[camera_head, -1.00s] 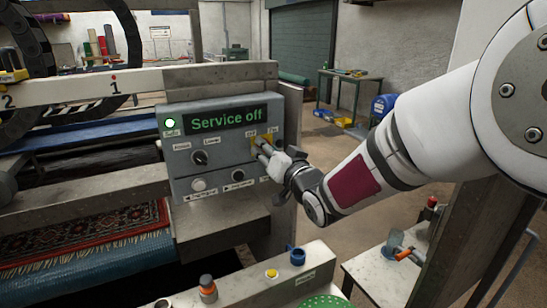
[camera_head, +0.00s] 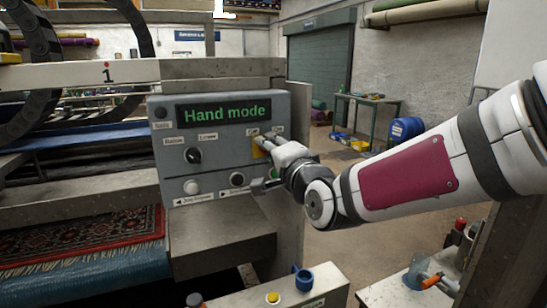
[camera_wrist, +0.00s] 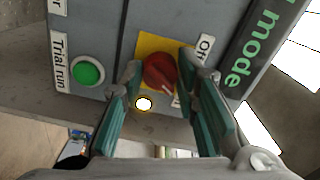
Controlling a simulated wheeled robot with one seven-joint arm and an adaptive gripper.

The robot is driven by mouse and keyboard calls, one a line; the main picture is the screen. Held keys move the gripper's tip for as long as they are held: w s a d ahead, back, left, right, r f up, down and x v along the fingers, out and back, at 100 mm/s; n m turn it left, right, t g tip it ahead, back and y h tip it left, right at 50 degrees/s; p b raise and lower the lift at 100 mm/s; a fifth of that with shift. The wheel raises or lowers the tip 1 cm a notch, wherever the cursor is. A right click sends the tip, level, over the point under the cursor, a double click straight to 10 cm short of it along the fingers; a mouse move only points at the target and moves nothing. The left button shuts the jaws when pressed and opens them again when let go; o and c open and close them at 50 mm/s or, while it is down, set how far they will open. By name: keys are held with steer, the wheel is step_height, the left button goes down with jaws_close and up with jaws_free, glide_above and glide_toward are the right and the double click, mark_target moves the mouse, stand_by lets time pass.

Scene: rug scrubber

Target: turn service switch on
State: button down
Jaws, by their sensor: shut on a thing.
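The service switch is a red rotary knob (camera_wrist: 160,71) on a yellow plate, seen in the wrist view between my fingers. Its pointer mark is turned away from the "Off" label. My gripper (camera_wrist: 165,85) is around the knob, with teal-padded fingers on either side, shut on it. In the head view my gripper (camera_head: 268,148) covers most of the switch, and only part of the yellow plate (camera_head: 258,152) shows. The grey control panel (camera_head: 215,165) carries a display (camera_head: 224,113) that reads "Hand mode" in green.
A black selector knob (camera_head: 193,155) and a white button (camera_head: 191,187) sit left of the switch. A green button (camera_wrist: 88,72) and a lit lamp (camera_wrist: 144,104) lie near my fingers. A patterned rug (camera_head: 85,240) lies on the machine at left.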

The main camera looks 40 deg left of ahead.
steer(key=shift+m+b, duration=0.3)
steer(key=shift+m, duration=0.2)
steer(key=c, duration=2.4)
jaws_free()
steer(key=c, duration=2.4)
jaws_free()
steer(key=c, duration=1.2)
jaws_free()
steer(key=shift+d, duration=0.15)
steer(key=v, duration=1.1)
steer(key=shift+s+d, duration=0.25)
steer(key=shift+d, duration=0.05)
